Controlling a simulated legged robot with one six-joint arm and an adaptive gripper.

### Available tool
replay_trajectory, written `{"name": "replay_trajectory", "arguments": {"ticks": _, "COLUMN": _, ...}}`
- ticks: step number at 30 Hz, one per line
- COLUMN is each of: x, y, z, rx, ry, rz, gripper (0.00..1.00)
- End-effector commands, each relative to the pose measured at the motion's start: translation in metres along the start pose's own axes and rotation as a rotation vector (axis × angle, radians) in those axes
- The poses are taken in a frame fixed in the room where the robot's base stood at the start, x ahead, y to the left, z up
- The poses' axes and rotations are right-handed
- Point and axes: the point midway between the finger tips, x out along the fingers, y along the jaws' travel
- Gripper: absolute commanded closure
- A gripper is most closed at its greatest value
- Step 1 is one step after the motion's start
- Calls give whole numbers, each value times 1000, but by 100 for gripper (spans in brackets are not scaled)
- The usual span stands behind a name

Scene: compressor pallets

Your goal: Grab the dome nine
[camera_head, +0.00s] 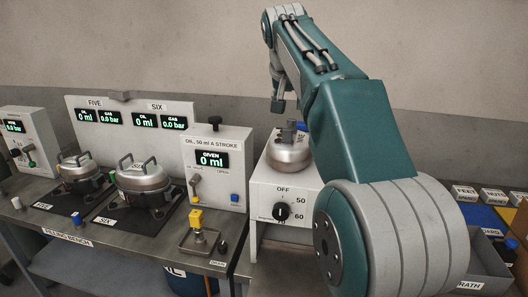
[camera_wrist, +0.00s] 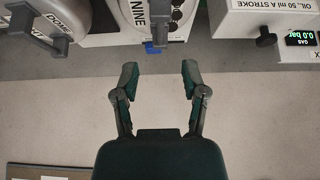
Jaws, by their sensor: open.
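A silver dome (camera_head: 290,154) with a grey handle on top sits on the white box with the dial, partly behind my arm in the head view. In the wrist view a label reading NINE (camera_wrist: 136,14) shows at the top edge, beside a grey handle (camera_wrist: 163,24); most of that thing is cut off. Another rounded metal lid with a DOME label (camera_wrist: 58,22) shows at the top left. My gripper (camera_wrist: 160,76) is open and empty, its two fingers apart below the NINE label in the picture. In the head view its fingers are hard to make out.
Two lidded pots, one by the SIX label (camera_head: 146,178) and one by FIVE (camera_head: 82,170), stand on the filling bench (camera_head: 68,238). A white oil unit (camera_head: 222,150) stands between them and the dial box (camera_head: 283,192). Labelled bins (camera_head: 466,192) lie at the right.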

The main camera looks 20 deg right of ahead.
Motion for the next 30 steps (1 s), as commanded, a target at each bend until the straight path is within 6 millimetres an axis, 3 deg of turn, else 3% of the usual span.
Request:
{"name": "replay_trajectory", "arguments": {"ticks": 5, "x": 14, "y": 3, "z": -4, "rx": 10, "ry": -1, "rz": 5, "gripper": 44}}
{"name": "replay_trajectory", "arguments": {"ticks": 12, "x": 47, "y": -7, "z": 0, "rx": 2, "ry": 3, "rz": 10, "gripper": 44}}
{"name": "replay_trajectory", "arguments": {"ticks": 19, "x": 61, "y": -11, "z": 0, "rx": 2, "ry": 6, "rz": 10, "gripper": 44}}
{"name": "replay_trajectory", "arguments": {"ticks": 27, "x": 102, "y": -9, "z": -6, "rx": 4, "ry": 2, "rz": 8, "gripper": 44}}
{"name": "replay_trajectory", "arguments": {"ticks": 30, "x": 107, "y": -10, "z": -6, "rx": 4, "ry": 5, "rz": 7, "gripper": 44}}
